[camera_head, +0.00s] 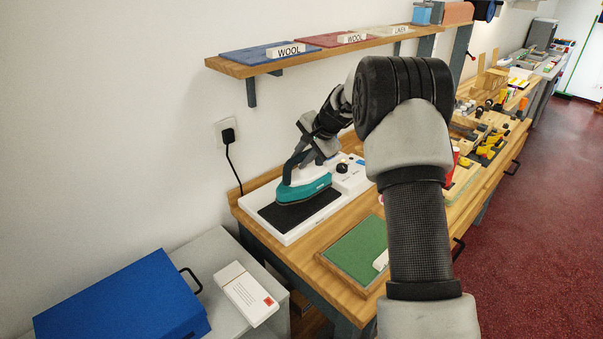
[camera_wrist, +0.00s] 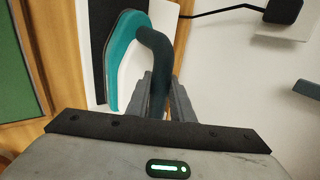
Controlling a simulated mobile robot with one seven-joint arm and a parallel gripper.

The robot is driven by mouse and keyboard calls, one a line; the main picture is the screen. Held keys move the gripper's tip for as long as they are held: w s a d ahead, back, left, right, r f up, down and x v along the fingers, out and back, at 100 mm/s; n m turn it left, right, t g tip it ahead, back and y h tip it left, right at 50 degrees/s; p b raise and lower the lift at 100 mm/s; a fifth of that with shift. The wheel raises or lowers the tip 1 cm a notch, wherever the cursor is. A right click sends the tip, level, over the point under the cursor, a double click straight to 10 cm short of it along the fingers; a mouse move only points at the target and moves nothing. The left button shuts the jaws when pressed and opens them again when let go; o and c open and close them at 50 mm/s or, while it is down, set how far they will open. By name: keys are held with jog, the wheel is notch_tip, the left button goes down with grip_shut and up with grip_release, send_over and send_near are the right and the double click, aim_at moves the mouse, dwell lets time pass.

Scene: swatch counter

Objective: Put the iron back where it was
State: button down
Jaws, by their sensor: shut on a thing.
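The iron (camera_head: 305,187) has a teal body, a white part and a dark handle. It sits on or just above the black pad (camera_head: 283,215) of a white base (camera_head: 259,202) on the wooden counter; I cannot tell whether it touches. My gripper (camera_head: 312,160) is shut on the iron's handle from above. In the wrist view the dark handle (camera_wrist: 157,60) runs between the fingers of my gripper (camera_wrist: 160,95), and the teal iron body (camera_wrist: 123,50) lies beside it over the black pad (camera_wrist: 98,30).
A green swatch board (camera_head: 357,248) lies in front of the base. A wall shelf (camera_head: 305,55) with labelled swatches hangs above. A wall socket with a plug (camera_head: 228,134) and cord is at left. A blue case (camera_head: 125,302) and white box (camera_head: 246,292) lie lower left.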

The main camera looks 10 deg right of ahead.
aim_at(300, 173)
jog(key=shift+f, duration=2.15)
jog(key=shift+f, duration=0.2)
jog(key=c, duration=1.6)
grip_release()
jog(key=shift+f, duration=0.1)
jog(key=shift+o, duration=0.2)
